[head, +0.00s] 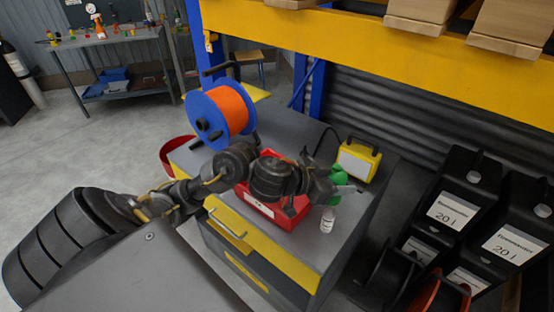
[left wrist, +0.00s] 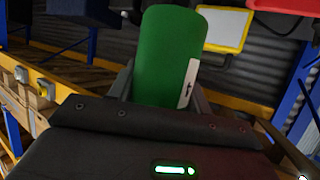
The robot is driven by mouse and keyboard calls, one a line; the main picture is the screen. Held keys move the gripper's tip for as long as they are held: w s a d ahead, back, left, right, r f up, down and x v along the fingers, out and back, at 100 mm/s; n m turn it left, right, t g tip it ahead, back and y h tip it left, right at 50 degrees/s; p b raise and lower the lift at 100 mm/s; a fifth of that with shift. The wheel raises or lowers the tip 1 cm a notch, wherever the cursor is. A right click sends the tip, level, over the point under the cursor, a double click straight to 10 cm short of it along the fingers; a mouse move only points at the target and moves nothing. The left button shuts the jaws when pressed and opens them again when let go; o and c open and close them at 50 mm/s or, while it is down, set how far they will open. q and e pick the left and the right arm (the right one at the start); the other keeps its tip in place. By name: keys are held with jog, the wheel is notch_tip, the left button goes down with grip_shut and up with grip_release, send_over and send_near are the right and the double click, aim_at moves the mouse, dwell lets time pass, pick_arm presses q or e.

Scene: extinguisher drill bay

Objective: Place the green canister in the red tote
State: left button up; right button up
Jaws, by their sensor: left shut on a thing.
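The green canister (head: 341,177) is in the grip of my left gripper (head: 326,186), to the right of the red tote in the head view. In the left wrist view the green canister (left wrist: 168,55) fills the space between the fingers, with a pale label on its side. The red tote (head: 287,219) sits on the grey cabinet top, its front and part of its rim showing. My left wrist and forearm hide much of the tote and its inside. I cannot tell whether the canister touches the cabinet top. My right gripper is not in view.
A yellow lamp-like box (head: 359,160) stands behind the canister. A small white labelled container (head: 328,220) stands right of the tote. A blue reel with orange cable (head: 222,114) is at the back left of the cabinet. Black labelled jugs (head: 463,195) stand at the right.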

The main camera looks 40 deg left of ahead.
pick_arm(q)
jog(key=shift+a, duration=0.15)
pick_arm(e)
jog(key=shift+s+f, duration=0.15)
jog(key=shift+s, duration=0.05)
